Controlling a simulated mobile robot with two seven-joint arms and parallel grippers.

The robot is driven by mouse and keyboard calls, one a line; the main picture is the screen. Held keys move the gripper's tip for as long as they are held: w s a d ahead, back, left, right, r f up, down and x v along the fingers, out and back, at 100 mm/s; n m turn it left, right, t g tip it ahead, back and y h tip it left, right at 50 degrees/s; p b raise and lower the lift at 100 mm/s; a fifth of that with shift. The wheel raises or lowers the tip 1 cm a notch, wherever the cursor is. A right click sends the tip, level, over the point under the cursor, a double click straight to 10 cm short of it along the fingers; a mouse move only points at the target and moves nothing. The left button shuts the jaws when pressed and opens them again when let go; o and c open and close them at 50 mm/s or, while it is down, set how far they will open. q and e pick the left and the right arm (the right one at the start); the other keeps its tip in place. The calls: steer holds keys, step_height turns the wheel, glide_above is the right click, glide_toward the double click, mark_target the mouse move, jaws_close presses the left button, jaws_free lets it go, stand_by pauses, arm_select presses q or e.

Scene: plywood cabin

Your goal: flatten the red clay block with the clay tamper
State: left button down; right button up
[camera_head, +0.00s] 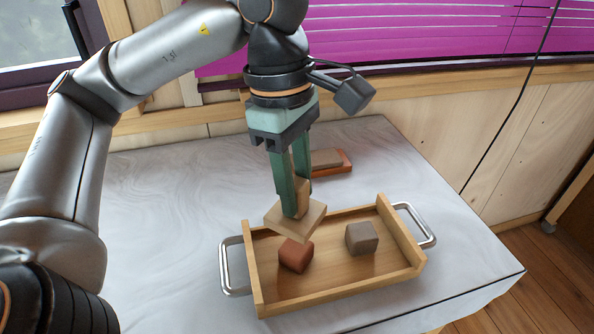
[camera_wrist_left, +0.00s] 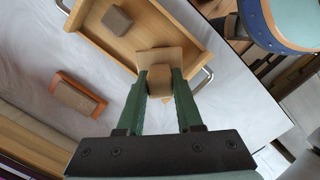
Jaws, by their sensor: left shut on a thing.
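The red clay block (camera_head: 296,255) sits in the left part of a wooden tray (camera_head: 335,292) with metal handles. My left gripper (camera_head: 296,205) is shut on the clay tamper (camera_head: 290,222), gripping its upright wooden handle. The tamper's square plate is tilted and hangs just above and behind the red block, overlapping its top edge in the head view. I cannot tell whether they touch. In the left wrist view the tamper (camera_wrist_left: 160,62) is between the green fingers (camera_wrist_left: 160,85), and the red block is hidden. My right gripper is not in view.
A grey-brown block (camera_head: 361,239) sits in the tray's right part. A reddish-brown piece with a tan top (camera_head: 328,160) lies on the table behind the tray. The pale marbled table (camera_head: 180,190) is clear left of the tray. A wall with a magenta blind (camera_head: 440,40) stands behind.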

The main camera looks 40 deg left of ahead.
mark_target(296, 219)
arm_select(q)
steer(key=shift+s+f+b, duration=0.1)
steer(key=shift+f+b, duration=0.3)
steer(key=shift+f, duration=0.15)
step_height(296, 219, down, 2)
steer(key=shift+f+b, duration=0.25)
steer(key=shift+b, duration=0.65)
steer(key=shift+f+b, duration=0.45)
steer(key=shift+f, duration=0.25)
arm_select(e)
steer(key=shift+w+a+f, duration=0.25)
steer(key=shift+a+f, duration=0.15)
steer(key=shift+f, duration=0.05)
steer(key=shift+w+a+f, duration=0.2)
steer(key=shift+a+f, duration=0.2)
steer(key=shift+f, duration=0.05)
arm_select(q)
steer(key=shift+f+b, duration=0.15)
steer(key=shift+b, duration=0.15)
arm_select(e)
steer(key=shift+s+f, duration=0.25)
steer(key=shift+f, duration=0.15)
arm_select(q)
steer(key=shift+f+b, duration=0.2)
steer(key=shift+b, duration=0.1)
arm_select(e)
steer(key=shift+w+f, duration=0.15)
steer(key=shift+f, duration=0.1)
